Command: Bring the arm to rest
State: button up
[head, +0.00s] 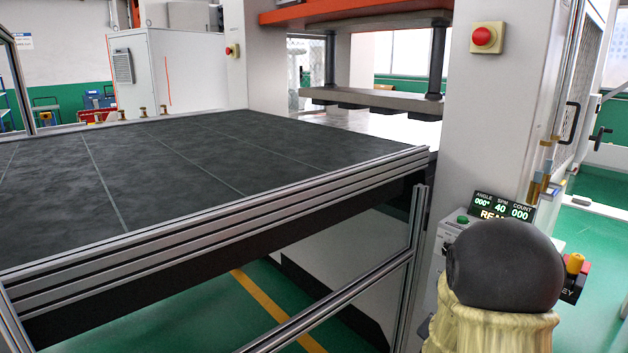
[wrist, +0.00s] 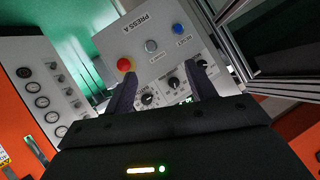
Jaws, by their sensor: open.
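My gripper (wrist: 156,70) is in the wrist view with its two dark fingers spread apart and nothing between them. Beyond the fingers is a grey control panel (wrist: 152,40) marked PRESS A, with a red button (wrist: 125,64), a grey button, a blue RESET button (wrist: 178,28) and several black knobs. I cannot tell the exact gap between fingertips and panel; the fingers overlap its lower part in the picture. In the head view my arm, dark and pale yellow, is at the lower right and hides part of the panel; the gripper is not visible there.
A dark-topped table (head: 180,160) with an aluminium frame fills the left of the head view. Behind it stands a press (head: 376,100) with a red stop button (head: 482,37) on its column. A display (head: 500,207) shows count 000. Green floor (head: 598,260) is open at right.

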jog(key=s+a+n+g+y, duration=0.7)
jog(key=s+a+n, duration=0.4)
jog(key=s+a, duration=0.65)
notch_tip(320, 180, up, 16)
jog(key=s+d+g+p, duration=0.1)
jog(key=d+p, duration=0.1)
jog(key=p, duration=1.4)
jog(key=shift+s+f+h, duration=0.15)
jog(key=shift+h, duration=0.25)
jog(key=shift+d, duration=0.1)
